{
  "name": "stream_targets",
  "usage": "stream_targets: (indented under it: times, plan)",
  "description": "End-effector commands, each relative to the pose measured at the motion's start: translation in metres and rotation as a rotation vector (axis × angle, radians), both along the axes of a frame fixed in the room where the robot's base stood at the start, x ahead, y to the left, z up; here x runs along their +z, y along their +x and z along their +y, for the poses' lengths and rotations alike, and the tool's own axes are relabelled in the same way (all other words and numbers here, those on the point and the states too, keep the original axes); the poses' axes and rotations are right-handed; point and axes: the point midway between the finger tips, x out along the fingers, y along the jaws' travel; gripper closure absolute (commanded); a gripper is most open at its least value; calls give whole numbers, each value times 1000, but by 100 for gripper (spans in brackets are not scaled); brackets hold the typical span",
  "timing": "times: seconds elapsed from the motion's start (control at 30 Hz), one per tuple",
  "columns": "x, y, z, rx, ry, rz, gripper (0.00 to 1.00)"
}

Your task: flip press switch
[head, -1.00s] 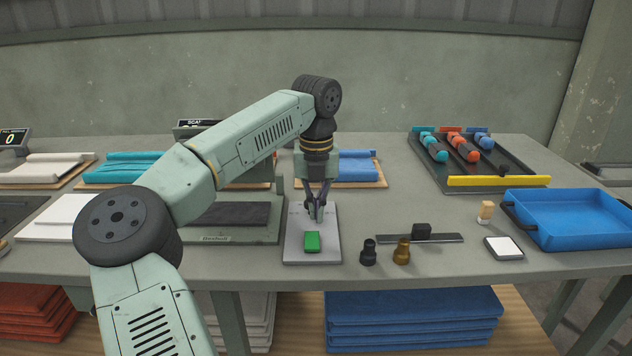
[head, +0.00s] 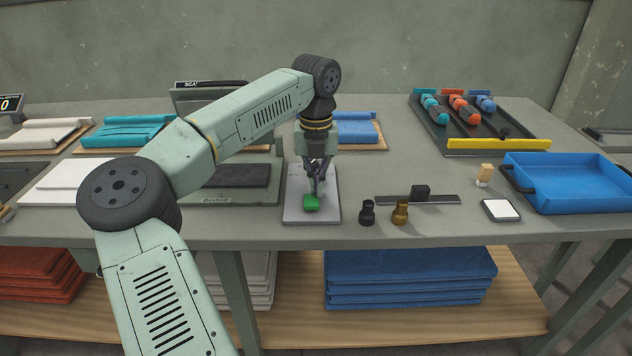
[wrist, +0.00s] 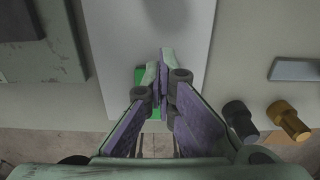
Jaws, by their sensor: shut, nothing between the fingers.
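The press switch shows as a green block (head: 311,203) near the front end of a light grey plate (head: 296,214) on the table. My gripper (head: 317,190) is shut and empty, pointing down at the far part of the green block. In the wrist view the shut fingertips (wrist: 166,62) lie over the plate, and the fingers cover much of the green block (wrist: 139,77). I cannot tell whether the fingertips touch the block.
A black fitting (head: 367,212) and a brass fitting (head: 400,211) stand right of the plate. A blue tray (head: 575,205) is further right.

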Motion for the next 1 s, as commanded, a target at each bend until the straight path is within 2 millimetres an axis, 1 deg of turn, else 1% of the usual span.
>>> stream_targets:
  times: [0.03,0.13,0.4,0.77,0.87,0.97,1.0]
  plan:
    - [-2,-1,1,0,2,5,100]
    - [1,-1,1,0,3,5,100]
    - [14,-1,1,0,2,4,100]
    - [15,0,1,0,1,3,100]
    - [22,0,0,-1,2,2,100]
    - [38,1,-1,-2,2,1,100]
    - [46,1,-1,-2,2,1,100]
